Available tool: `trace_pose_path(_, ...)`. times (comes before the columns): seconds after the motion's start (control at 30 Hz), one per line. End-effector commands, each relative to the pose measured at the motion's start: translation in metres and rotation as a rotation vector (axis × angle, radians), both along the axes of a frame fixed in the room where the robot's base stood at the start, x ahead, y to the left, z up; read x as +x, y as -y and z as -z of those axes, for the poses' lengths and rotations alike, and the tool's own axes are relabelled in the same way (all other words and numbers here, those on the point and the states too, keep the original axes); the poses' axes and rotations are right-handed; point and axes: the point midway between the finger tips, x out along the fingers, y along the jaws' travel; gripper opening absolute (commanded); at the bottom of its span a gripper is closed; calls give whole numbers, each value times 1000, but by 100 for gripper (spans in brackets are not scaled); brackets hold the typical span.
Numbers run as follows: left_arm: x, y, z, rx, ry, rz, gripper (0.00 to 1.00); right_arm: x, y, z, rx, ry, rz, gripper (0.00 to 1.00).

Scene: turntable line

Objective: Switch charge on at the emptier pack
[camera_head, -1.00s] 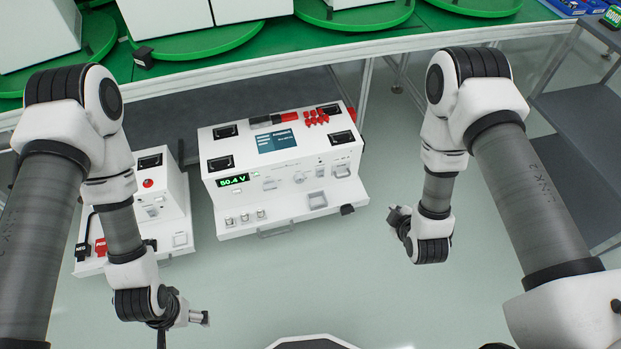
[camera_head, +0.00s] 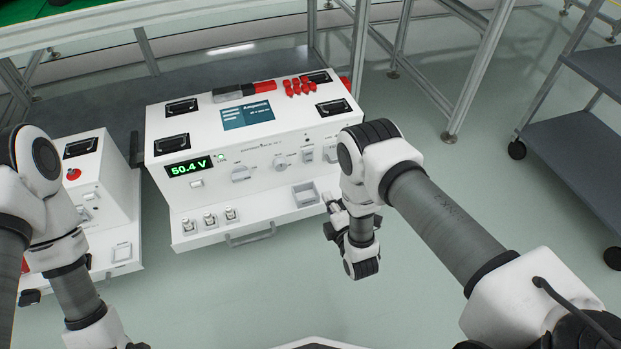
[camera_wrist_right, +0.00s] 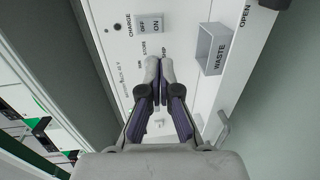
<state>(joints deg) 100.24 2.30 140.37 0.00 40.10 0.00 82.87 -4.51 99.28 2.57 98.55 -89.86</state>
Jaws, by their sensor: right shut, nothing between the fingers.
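A large white battery pack (camera_head: 210,222) stands on the floor, its green display (camera_head: 188,165) reading 50.4 V. Its front has a knob, small switches and a shelf with a square bin. In the right wrist view a rocker switch (camera_wrist_right: 150,23) marked OFF and ON sits beside the word CHARGE. I cannot tell which side is pressed. My right gripper (camera_head: 333,212) is shut and empty, in front of the pack's right end. In the wrist view its fingertips (camera_wrist_right: 159,68) lie in front of the panel, apart from the rocker.
The WASTE bin (camera_wrist_right: 213,48) sticks out close to my right fingers. A smaller white unit (camera_head: 115,190) with a red button stands left of the pack. A grey cart (camera_head: 580,120) stands at right. The floor in front is clear.

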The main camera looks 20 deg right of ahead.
Motion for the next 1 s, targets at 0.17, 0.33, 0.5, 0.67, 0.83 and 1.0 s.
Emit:
trace_pose_path(0.17,0,0,-2,0,1,0,83,0,0,-2,0,-1,0,0)
trace_pose_path(0.33,0,0,0,0,1,0,83,3,0,-1,1,0,1,0)
trace_pose_path(0.5,0,0,13,0,1,0,83,24,0,5,1,2,1,0)
trace_pose_path(0.67,0,0,31,0,0,0,83,58,-2,11,1,3,1,0)
trace_pose_path(0.83,0,0,50,0,0,0,83,95,-3,17,0,3,1,0)
trace_pose_path(1.0,0,0,67,0,1,-1,83,125,-4,20,1,1,1,0)
